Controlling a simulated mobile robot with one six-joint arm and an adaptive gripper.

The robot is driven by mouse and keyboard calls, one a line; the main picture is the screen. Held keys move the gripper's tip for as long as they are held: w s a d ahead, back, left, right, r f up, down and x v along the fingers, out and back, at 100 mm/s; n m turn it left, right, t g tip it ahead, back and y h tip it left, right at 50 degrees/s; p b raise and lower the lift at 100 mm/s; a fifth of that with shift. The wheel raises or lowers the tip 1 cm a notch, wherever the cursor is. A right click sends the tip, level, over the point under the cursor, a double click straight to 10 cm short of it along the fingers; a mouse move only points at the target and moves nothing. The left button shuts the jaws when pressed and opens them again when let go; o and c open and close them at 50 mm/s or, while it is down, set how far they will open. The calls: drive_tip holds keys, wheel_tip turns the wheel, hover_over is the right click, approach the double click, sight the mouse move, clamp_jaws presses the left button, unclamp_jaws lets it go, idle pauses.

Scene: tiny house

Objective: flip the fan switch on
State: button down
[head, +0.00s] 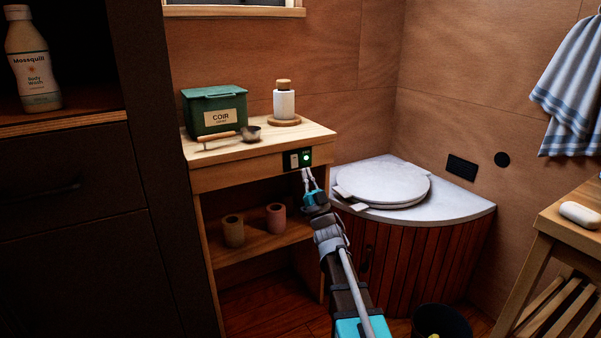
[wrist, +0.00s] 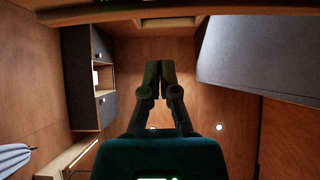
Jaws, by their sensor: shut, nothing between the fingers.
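The fan switch (head: 294,161) is a small pale rocker on a dark plate at the front edge of the wooden shelf unit. A lit green indicator (head: 306,158) glows beside it on the right. My gripper (head: 307,172) is shut and empty, its fingertips just below the plate, near the green light. I cannot tell whether they touch the plate. In the wrist view, the closed fingers (wrist: 158,72) point up the picture, and the switch itself is not seen there. The rocker's exact tilt is too small to make out.
A green coir box (head: 214,110), a scoop (head: 250,133) and a white bottle (head: 284,103) stand on the shelf top. Two cups (head: 233,230) sit below. The round toilet lid (head: 383,184) is right of my arm. A dark cabinet (head: 75,200) bounds the left.

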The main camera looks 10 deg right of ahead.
drive_tip(key=s+r+b+v, duration=0.1)
drive_tip(key=b+v, duration=0.2)
drive_tip(key=v, duration=0.4)
drive_tip(key=shift+b, duration=0.35)
drive_tip(key=shift+d, duration=0.1)
wheel_tip(320, 180, down, 12)
drive_tip(key=w+m+g+h+p, duration=0.1)
drive_tip(key=m+g+h+p, duration=0.5)
drive_tip(key=g+h+p, duration=0.55)
drive_tip(key=s+a+f+n+g+y+p, duration=0.1)
drive_tip(key=s+a+f+g+y+p, duration=0.15)
drive_tip(key=s+g, duration=0.6)
drive_tip(key=s+a+f+n+g+y+p, duration=0.1)
drive_tip(key=s+a+f+n+g+p, duration=0.15)
drive_tip(key=s+g, duration=0.65)
wheel_tip(320, 180, up, 39)
drive_tip(key=s+t+p, duration=0.2)
drive_tip(key=p, duration=3.5)
drive_tip(key=shift+s+a+f+m+p, duration=0.2)
drive_tip(key=shift+s+a+m+p, duration=0.15)
drive_tip(key=shift+s+a, duration=0.1)
